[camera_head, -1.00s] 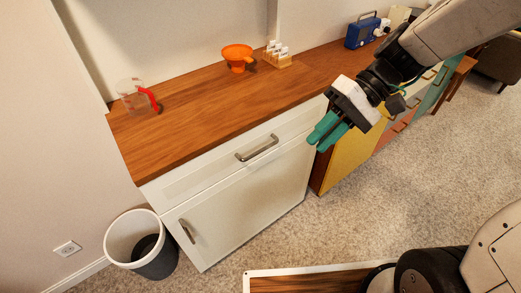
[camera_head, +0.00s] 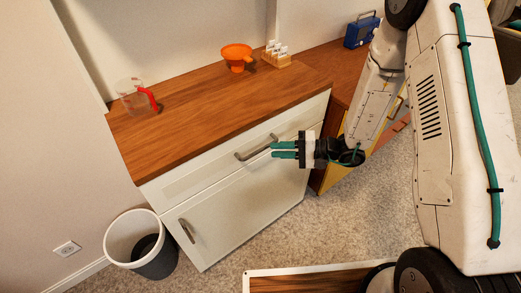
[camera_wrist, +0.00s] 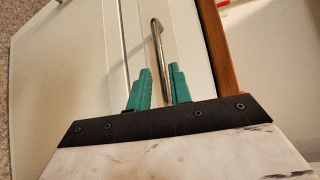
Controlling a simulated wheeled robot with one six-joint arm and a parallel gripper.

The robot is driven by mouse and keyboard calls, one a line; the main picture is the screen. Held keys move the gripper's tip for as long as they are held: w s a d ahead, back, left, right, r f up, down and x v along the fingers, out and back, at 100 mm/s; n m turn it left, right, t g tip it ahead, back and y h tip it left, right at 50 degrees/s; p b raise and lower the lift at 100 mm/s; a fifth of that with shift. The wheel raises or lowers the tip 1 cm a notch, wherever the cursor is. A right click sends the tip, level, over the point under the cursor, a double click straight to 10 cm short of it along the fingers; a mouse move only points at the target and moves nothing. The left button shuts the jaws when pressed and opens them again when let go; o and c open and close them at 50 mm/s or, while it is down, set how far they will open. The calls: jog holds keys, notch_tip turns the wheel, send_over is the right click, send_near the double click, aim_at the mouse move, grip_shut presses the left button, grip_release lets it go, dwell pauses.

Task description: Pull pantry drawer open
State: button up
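The white pantry drawer (camera_head: 208,176) is shut, below the wooden counter top. Its metal bar handle (camera_head: 256,148) runs across the drawer front. My gripper (camera_head: 272,150) is at the right end of the handle, with its green fingers pointing left in the head view. In the wrist view the handle (camera_wrist: 157,45) lies ahead, and its near end reaches between the two fingertips of my gripper (camera_wrist: 160,78). The fingers are apart, with a gap on both sides of the handle. I cannot tell whether either finger touches it.
A white door with its own handle (camera_head: 186,231) is below the drawer. A bin (camera_head: 141,244) stands at the left. An orange funnel (camera_head: 237,58), a measuring cup (camera_head: 135,97) and a small rack (camera_head: 276,55) stand on the counter (camera_head: 200,105). Carpet in front is partly clear.

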aim_at(260, 149)
jog(key=x, duration=0.6)
jog(key=shift+a, duration=0.2)
jog(key=shift+c, duration=0.3)
grip_shut()
